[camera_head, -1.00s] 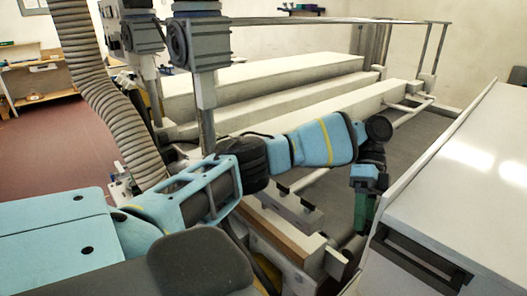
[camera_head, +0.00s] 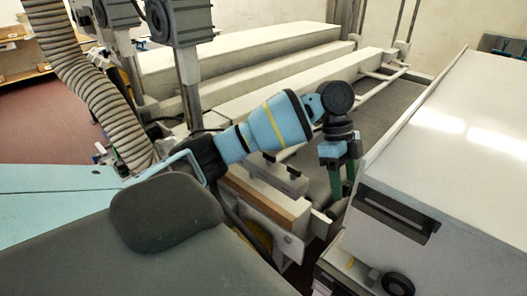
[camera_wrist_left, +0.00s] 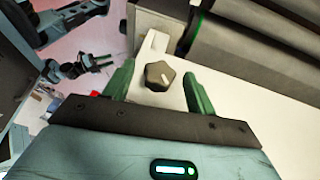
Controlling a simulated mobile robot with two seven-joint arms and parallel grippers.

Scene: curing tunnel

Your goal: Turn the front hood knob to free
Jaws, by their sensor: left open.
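In the left wrist view a dark faceted knob (camera_wrist_left: 159,76) with a light pointer line sits on a pale plate. It appears between the two green fingertips of my left gripper (camera_wrist_left: 160,72), which are apart and not closed on it. The gap in depth between fingers and knob is hard to judge. In the head view my left gripper (camera_head: 342,184) points down with open green fingers, left of the white hood (camera_head: 455,125). A black round knob (camera_head: 397,284) shows low on the hood's front; I cannot tell whether it is the same knob.
A dark recessed handle (camera_head: 397,212) is on the hood's near side. Long pale beams (camera_head: 275,98) lie behind my left arm. A ribbed hose (camera_head: 75,85) hangs at the left. Dark rollers (camera_wrist_left: 245,50) lie beyond the knob in the wrist view.

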